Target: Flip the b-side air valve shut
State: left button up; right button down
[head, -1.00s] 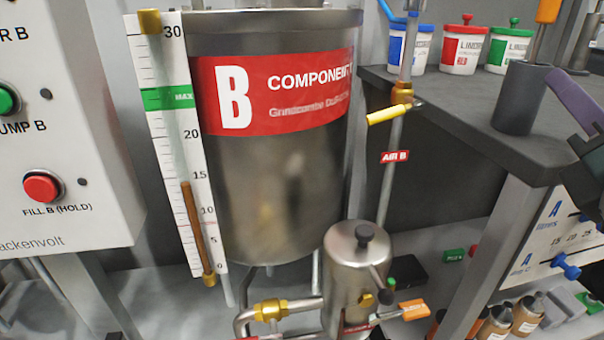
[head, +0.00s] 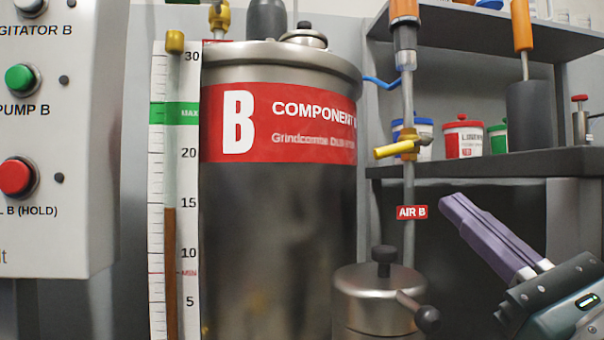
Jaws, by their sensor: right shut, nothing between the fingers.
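The b-side air valve has a yellow lever (head: 393,149) and a brass body (head: 410,147) on a vertical grey pipe. The lever points left and slightly down, roughly crosswise to the pipe. The red AIR B label (head: 412,212) sits on the pipe below it. My right gripper (head: 446,202), with purple fingers, reaches in from the lower right. Its fingers are shut and empty. The tips are below and right of the valve, apart from it in the picture; the exact depth gap is hard to tell. My left gripper is out of view.
The steel Component B tank (head: 280,220) stands left of the pipe. A lidded steel pot (head: 380,295) with a black-knobbed handle is below. A dark shelf (head: 480,165) with tubs is behind right. A control box (head: 60,150) is at left.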

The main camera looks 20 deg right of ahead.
aim_at(396, 151)
jog(key=x, duration=1)
jog(key=shift+r+h, duration=0.1)
jog(key=shift+h, duration=0.2)
jog(key=shift+r+m+h, duration=0.1)
jog(key=shift+m+h, duration=0.3)
jog(key=shift+m, duration=0.4)
jog(key=shift+a+r+m+p, duration=0.3)
jog(key=shift+a+r+p, duration=0.1)
jog(key=shift+r, duration=0.1)
jog(key=shift+d, duration=0.1)
